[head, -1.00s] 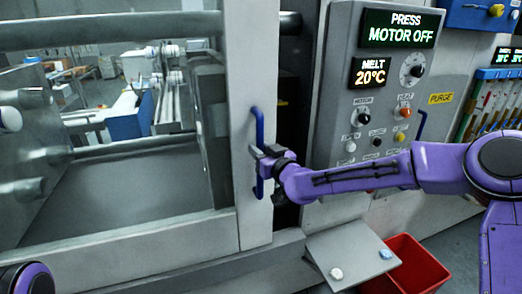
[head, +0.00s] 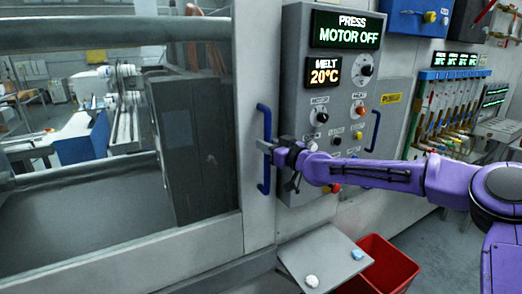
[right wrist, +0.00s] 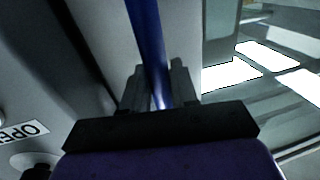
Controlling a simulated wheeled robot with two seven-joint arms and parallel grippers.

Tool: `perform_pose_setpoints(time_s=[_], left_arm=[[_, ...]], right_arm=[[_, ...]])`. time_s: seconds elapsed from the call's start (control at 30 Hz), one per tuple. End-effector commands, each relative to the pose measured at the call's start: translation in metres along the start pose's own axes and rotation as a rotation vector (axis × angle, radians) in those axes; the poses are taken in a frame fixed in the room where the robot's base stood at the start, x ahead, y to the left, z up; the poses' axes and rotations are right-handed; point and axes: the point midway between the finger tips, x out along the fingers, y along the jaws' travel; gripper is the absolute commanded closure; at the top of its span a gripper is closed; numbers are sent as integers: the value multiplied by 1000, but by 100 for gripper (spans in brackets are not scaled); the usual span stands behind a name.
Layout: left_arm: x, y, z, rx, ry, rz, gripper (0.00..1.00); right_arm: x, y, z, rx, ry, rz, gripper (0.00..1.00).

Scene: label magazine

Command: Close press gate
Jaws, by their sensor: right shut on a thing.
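The press gate (head: 254,125) is a grey framed door with a large clear window, and its right edge stands against the control panel. A blue vertical handle (head: 265,172) is on the gate's right frame. My right gripper (head: 265,146) is shut on the handle, reaching in from the right. In the right wrist view the blue handle (right wrist: 147,45) runs up between the two dark fingers (right wrist: 160,90). My left gripper is not in view.
The control panel (head: 292,110) reads PRESS MOTOR OFF and MELT 20°C. A tilted grey plate (head: 322,252) with a white and a blue piece lies below, beside a red bin (head: 395,268).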

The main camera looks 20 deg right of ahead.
Motion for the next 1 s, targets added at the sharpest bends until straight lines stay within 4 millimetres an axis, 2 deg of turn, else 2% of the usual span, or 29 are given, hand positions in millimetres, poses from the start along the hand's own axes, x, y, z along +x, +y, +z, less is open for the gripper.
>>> perform_pose_setpoints(time_s=[0.33,0.37,0.4,0.77,0.87,1.0], left_arm=[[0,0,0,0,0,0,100],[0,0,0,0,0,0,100],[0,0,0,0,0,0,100],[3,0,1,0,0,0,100],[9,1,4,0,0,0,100],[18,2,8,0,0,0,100]], right_arm=[[-2,4,-1,-3,1,5,100],[-2,5,-1,-3,1,6,62],[-3,5,-1,-3,1,6,55],[-7,3,-1,-4,3,2,55],[-22,3,0,-4,5,2,55],[-53,4,0,-2,6,2,55]])
